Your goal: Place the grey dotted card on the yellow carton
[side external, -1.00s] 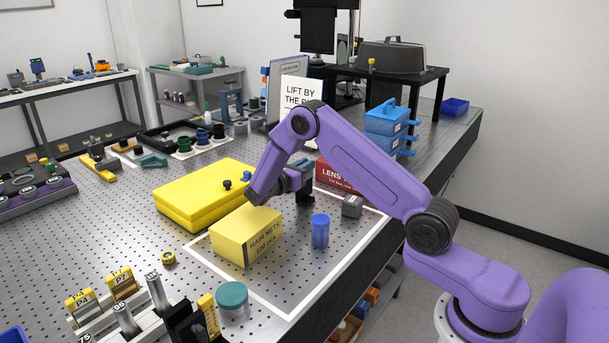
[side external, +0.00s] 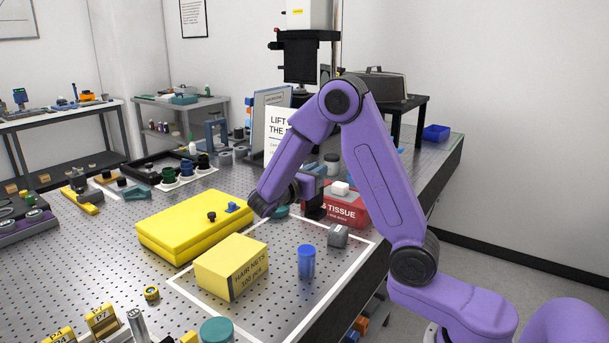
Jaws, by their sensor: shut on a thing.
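The yellow carton (side external: 232,266), a box marked HAIR NETS, sits upright on the perforated table inside a white outline. My gripper (side external: 313,212) is up and to the right of the carton, beyond it and near the red tissue box. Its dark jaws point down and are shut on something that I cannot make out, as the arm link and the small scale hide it. I cannot pick out the grey dotted card as a separate thing anywhere in this view.
A flat yellow case (side external: 194,226) lies behind the carton. A blue jar (side external: 306,261) and a grey block (side external: 338,236) stand to its right. The red tissue box (side external: 347,208) is behind them. A teal-lidded jar (side external: 217,331) is in front. The outlined area's front part is clear.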

